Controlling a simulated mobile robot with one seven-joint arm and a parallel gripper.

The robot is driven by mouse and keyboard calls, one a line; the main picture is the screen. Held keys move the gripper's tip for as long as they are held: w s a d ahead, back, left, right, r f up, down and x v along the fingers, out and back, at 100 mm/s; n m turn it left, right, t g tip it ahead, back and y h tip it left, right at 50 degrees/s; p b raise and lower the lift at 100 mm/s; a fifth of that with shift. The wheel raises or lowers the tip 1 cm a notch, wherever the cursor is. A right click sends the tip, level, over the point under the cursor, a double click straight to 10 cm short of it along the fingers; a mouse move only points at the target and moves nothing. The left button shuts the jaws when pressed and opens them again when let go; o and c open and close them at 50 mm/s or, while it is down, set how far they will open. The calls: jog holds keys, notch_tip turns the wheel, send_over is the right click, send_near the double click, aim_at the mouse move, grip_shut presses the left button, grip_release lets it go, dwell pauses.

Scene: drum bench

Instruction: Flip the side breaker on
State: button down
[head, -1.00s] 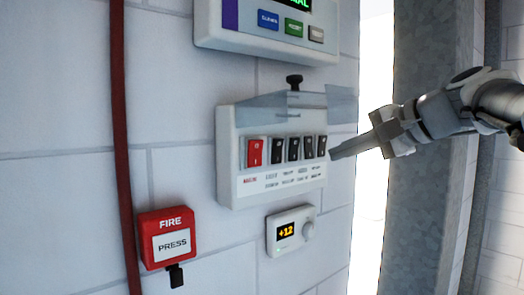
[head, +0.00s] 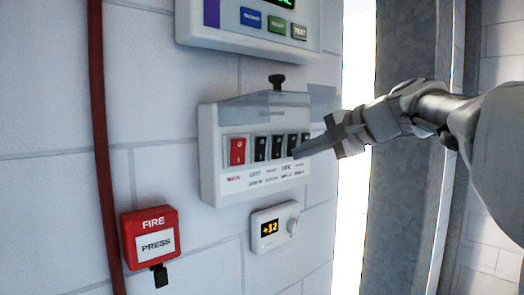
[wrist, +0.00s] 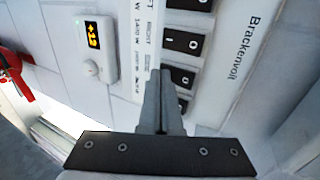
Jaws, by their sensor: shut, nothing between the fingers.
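A white breaker panel (head: 208,160) on the wall holds a red rocker switch (head: 237,151) at its left and a row of black rocker switches (head: 260,148) to its right. I cannot read which small label says side. My gripper (head: 298,154) is shut and empty, its tips in front of the lower part of the right-hand black switches. In the wrist view my gripper (wrist: 161,74) points at the row of black rockers (wrist: 182,42) and partly hides one. I cannot tell whether the tips touch a switch.
A clear cover (head: 250,108) is raised above the switches. A display panel (head: 270,25) hangs above. A small +12 dial unit (head: 272,229) is below, and a red fire button box (head: 150,222) is at lower left. A grey metal post (head: 400,190) stands at right.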

jog(key=shift+r+p, duration=0.7)
jog(key=shift+r, duration=0.2)
jog(key=shift+s, duration=0.15)
